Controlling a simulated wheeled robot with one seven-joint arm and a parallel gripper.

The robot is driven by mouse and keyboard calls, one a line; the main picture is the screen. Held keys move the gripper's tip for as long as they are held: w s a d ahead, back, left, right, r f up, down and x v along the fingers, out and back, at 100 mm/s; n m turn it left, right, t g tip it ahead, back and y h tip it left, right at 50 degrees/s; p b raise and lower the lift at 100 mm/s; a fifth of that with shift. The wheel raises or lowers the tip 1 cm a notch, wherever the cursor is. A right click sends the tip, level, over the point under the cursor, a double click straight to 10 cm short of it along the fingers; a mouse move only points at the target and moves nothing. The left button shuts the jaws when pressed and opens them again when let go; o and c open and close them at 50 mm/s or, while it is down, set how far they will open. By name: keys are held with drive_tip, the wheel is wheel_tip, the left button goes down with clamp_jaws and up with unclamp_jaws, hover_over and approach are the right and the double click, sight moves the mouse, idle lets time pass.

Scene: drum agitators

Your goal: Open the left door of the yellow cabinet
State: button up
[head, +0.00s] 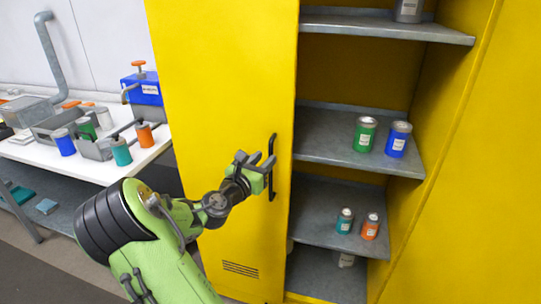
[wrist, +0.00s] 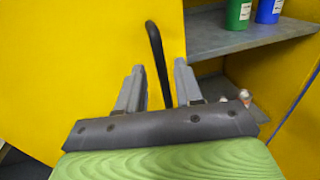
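The left door (head: 225,110) of the yellow cabinet is a tall panel, with the shelves showing past its right edge. Whether it stands slightly ajar is hard to tell. Its dark curved handle (head: 272,165) is upright near that edge. My gripper (head: 268,168) is at the handle, reaching from the lower left. In the wrist view, the fingers (wrist: 158,85) are spread apart. The door handle (wrist: 157,55) shows between them, with gaps on both sides. The door (wrist: 80,70) also fills the left of that view. The handle's lower end is partly hidden by the gripper.
Grey shelves (head: 350,155) hold green (head: 364,134), blue (head: 397,139), teal (head: 344,221) and orange (head: 370,226) cans. A yellow panel (head: 475,190) bounds the opening at right. A white table (head: 80,165) with cans and equipment stands left of the door.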

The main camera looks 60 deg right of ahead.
sight(270, 154)
drive_tip(key=d, duration=0.4)
drive_tip(key=shift+s+d, duration=0.1)
drive_tip(key=shift+d, duration=0.3)
clamp_jaws()
